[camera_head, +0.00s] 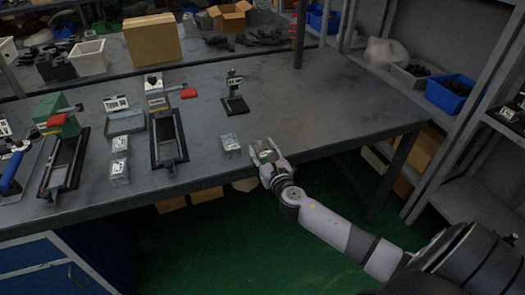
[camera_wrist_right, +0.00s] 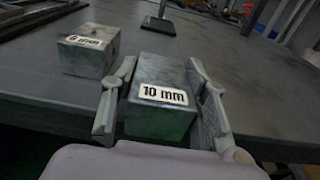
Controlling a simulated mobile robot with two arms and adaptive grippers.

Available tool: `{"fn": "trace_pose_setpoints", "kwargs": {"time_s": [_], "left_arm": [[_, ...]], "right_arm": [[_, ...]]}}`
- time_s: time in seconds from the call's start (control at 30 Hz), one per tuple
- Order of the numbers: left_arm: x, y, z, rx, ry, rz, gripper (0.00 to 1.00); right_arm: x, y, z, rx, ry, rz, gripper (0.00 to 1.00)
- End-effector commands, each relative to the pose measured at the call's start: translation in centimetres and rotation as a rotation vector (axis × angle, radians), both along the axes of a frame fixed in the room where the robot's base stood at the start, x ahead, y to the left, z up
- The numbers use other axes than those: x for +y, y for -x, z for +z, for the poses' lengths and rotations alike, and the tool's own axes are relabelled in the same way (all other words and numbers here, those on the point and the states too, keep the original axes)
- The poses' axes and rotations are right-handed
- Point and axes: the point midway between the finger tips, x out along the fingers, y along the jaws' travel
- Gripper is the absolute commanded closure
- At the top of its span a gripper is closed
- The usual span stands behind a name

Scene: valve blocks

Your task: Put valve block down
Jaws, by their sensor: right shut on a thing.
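My right gripper (camera_head: 268,164) is at the table's front edge, shut on a grey metal valve block (camera_head: 265,152) labelled "10 mm". In the right wrist view the same block (camera_wrist_right: 160,118) sits between the two fingers, label facing up. Whether its underside touches the table is hidden. A second block (camera_head: 230,146), labelled "6 mm" in the right wrist view (camera_wrist_right: 88,52), stands on the table just left of the held one, with a gap between them. My left gripper is not in view.
The grey table (camera_head: 310,125) is clear to the right of the held block. A small black stand (camera_head: 235,104) is behind. Two blocks (camera_head: 119,157) and a clamp fixture (camera_head: 167,135) are left. A cardboard box (camera_head: 152,40) and blue bins (camera_head: 449,94) are farther off.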

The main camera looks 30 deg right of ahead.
Motion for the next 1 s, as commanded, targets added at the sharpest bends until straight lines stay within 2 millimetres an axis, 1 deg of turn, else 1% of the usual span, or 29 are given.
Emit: {"fn": "trace_pose_setpoints", "kwargs": {"time_s": [0.07,0.1,0.3,0.37,0.63,0.77,0.87,1.0], "left_arm": [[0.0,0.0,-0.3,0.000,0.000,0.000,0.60],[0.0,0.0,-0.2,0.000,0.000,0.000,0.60],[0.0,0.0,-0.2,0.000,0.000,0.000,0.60],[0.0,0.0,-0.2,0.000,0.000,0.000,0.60],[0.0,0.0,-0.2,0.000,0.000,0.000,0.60],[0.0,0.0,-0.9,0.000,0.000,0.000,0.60],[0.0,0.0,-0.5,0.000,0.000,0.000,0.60],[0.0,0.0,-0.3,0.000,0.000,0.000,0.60]], "right_arm": [[0.0,-0.1,-0.3,-0.003,0.002,0.000,1.00],[0.0,0.0,-0.2,0.000,0.000,0.000,0.56],[0.0,0.0,-0.2,0.000,0.000,0.000,0.43],[0.0,0.0,-0.2,0.000,0.000,0.000,0.39],[0.0,0.0,-0.2,0.000,0.000,0.000,0.39],[0.0,0.0,-0.6,-0.001,-0.003,0.000,0.39],[0.4,1.5,-0.3,0.002,-0.001,0.001,0.39],[1.3,4.4,0.4,0.001,0.000,0.003,0.39]]}}
